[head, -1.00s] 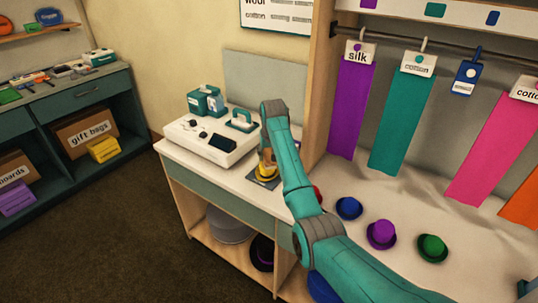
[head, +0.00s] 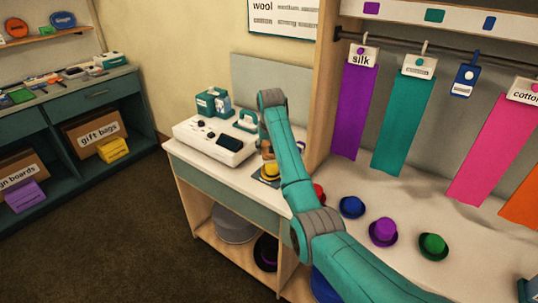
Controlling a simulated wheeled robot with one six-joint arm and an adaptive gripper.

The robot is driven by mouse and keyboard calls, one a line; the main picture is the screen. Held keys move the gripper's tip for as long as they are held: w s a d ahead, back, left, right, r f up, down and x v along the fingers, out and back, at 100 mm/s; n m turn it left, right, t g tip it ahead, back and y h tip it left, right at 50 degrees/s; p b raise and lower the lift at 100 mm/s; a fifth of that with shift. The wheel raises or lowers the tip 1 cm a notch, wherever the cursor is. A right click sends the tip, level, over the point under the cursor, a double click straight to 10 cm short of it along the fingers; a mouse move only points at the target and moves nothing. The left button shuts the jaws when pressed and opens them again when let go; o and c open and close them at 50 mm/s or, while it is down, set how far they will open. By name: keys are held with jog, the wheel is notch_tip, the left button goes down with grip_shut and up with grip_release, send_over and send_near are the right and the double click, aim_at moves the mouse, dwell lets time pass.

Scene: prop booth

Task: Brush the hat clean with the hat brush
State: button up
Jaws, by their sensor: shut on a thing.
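A small yellow hat (head: 270,170) sits on a dark mat (head: 262,181) near the front right of the white counter. Its right side is partly behind my teal arm. A tan, wooden-looking piece (head: 267,150), which looks like the hat brush, is upright just above the hat. My gripper is mostly hidden behind my forearm and appears shut on this piece. Whether the brush touches the hat is too small to tell.
Blue (head: 352,207), purple (head: 383,231) and green (head: 433,246) hats lie at right, below hanging cloth strips. A wooden post (head: 325,85) stands behind my arm.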

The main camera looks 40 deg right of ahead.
jog(key=shift+r, duration=1.4)
